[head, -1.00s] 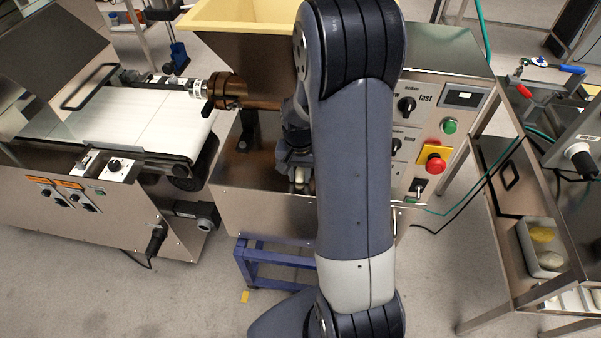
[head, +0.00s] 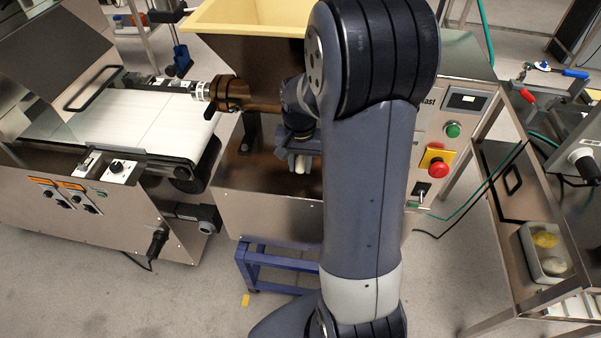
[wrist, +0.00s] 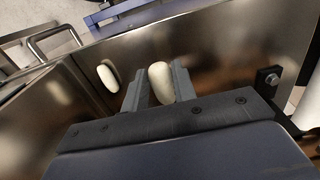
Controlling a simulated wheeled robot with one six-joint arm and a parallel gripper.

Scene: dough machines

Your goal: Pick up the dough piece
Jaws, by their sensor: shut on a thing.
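The dough piece (wrist: 161,84) is a pale, smooth oval. In the wrist view it sits between the two grey fingers of my gripper (wrist: 158,87), which is shut on it. In the head view my gripper (head: 301,158) hangs in front of the steel machine beneath the hopper, with the pale dough (head: 300,165) showing at its fingertips. Much of the gripper's right side is hidden behind my arm. A second pale oval shows on the steel to the left in the wrist view; it looks like a reflection, but I cannot be certain.
A white conveyor belt (head: 150,120) is left of the gripper. A dark pipe fitting (head: 232,94) is close by, and the yellow-rimmed hopper (head: 250,20) is above. The control panel with a red button (head: 437,169) is on the right. A blue stand (head: 262,262) is below.

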